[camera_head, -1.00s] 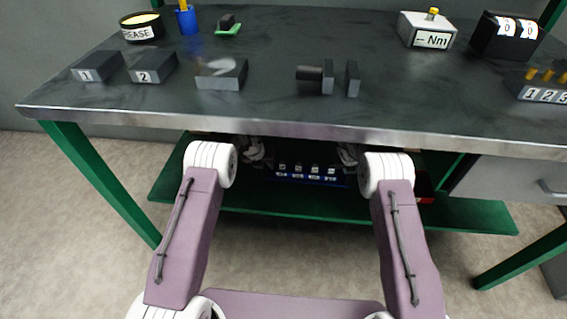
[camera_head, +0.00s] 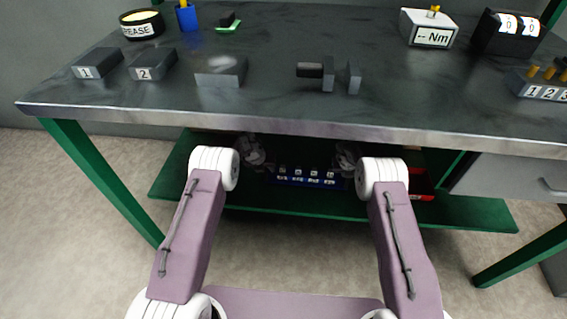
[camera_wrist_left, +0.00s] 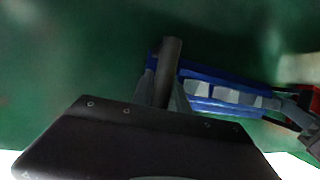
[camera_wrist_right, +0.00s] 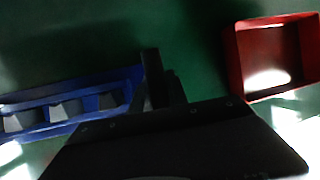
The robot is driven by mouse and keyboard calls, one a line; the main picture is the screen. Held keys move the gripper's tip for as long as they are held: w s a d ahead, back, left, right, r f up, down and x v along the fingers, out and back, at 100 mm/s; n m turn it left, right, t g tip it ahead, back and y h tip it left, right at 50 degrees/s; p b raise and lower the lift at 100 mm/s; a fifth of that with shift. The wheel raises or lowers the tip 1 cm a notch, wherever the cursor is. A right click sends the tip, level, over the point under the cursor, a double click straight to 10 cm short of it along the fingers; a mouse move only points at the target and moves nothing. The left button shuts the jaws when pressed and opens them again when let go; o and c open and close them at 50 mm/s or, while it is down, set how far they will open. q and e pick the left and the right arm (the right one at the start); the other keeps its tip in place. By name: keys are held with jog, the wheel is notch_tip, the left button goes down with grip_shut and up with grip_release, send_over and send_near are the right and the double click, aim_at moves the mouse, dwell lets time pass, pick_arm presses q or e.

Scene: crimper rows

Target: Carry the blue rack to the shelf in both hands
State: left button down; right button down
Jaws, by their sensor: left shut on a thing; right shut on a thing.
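The blue rack (camera_head: 306,183) is under the workbench, above or on the green lower shelf (camera_head: 470,213); I cannot tell whether it touches. It carries several small labelled pieces in a row. My left gripper (camera_head: 266,166) is shut on the rack's left end, and my right gripper (camera_head: 344,170) on its right end. The left wrist view shows the blue rack (camera_wrist_left: 222,82) running right from the dark fingers (camera_wrist_left: 167,85). The right wrist view shows the rack (camera_wrist_right: 75,103) running left from the fingers (camera_wrist_right: 155,85). The exact grip is partly hidden.
A red bin (camera_wrist_right: 275,55) stands just right of my right gripper. A grey drawer (camera_head: 510,182) hangs at the right, and green bench legs (camera_head: 100,180) stand at the sides.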

pick_arm(q)
jog(key=shift+w+f, duration=0.1)
pick_arm(e)
jog(key=shift+w+f, duration=0.1)
pick_arm(q)
jog(key=c, duration=1.6)
grip_release()
jog(key=shift+f, duration=0.25)
jog(key=shift+c, duration=0.2)
pick_arm(e)
jog(key=c, duration=1.6)
grip_release()
jog(key=shift+f, duration=0.25)
jog(key=shift+c, duration=0.2)
pick_arm(q)
jog(key=o, duration=0.4)
jog(key=shift+r, duration=0.15)
jog(key=shift+c, duration=0.2)
pick_arm(e)
jog(key=o, duration=0.3)
jog(key=shift+r, duration=0.15)
jog(key=shift+o, duration=0.2)
pick_arm(q)
jog(key=o, duration=0.7)
jog(key=shift+d, duration=0.15)
pick_arm(e)
jog(key=shift+a, duration=0.1)
